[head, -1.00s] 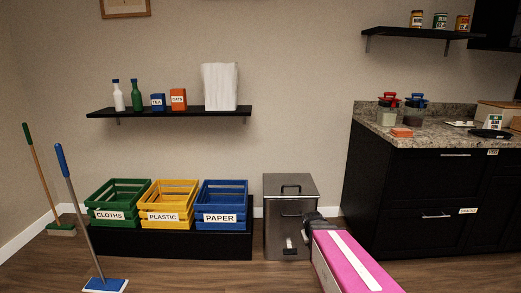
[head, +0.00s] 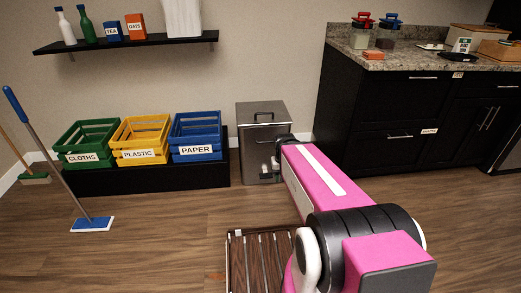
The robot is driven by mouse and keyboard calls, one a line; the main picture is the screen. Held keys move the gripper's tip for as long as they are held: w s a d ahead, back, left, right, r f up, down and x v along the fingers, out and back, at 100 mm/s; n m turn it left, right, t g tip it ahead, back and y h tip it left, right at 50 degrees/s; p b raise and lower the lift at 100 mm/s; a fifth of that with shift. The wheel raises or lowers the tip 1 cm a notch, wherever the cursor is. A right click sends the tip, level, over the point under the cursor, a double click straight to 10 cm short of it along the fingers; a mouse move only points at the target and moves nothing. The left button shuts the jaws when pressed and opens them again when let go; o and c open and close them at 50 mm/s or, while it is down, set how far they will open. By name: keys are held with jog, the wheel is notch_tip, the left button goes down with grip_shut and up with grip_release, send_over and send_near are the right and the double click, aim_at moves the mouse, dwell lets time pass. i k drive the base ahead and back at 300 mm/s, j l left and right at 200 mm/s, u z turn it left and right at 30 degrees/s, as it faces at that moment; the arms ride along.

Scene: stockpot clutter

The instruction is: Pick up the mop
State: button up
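The mop (head: 54,157) stands at the left with a blue grip at the top, a grey pole and a flat blue-and-white head (head: 92,224) on the wood floor. Its pole leans to the upper left. My pink arm reaches forward in the middle right. My gripper (head: 268,170) is at its far end, in front of the steel bin, well to the right of the mop. It is small and partly hidden by my arm, so I cannot tell whether its fingers are open.
A green broom (head: 36,178) stands behind the mop at the left wall. Green (head: 84,157), yellow (head: 139,157) and blue (head: 195,150) crates sit on a black bench. A steel bin (head: 261,117) stands beside it. A slatted rack (head: 262,233) lies low in front. Floor between mop and rack is clear.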

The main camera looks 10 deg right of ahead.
aim_at(87, 224)
jog(key=j+u, duration=0.1)
jog(key=u, duration=0.65)
jog(key=i+j+u, duration=0.1)
jog(key=u, duration=0.3)
jog(key=k+l+u, duration=0.15)
jog(key=u, duration=0.6)
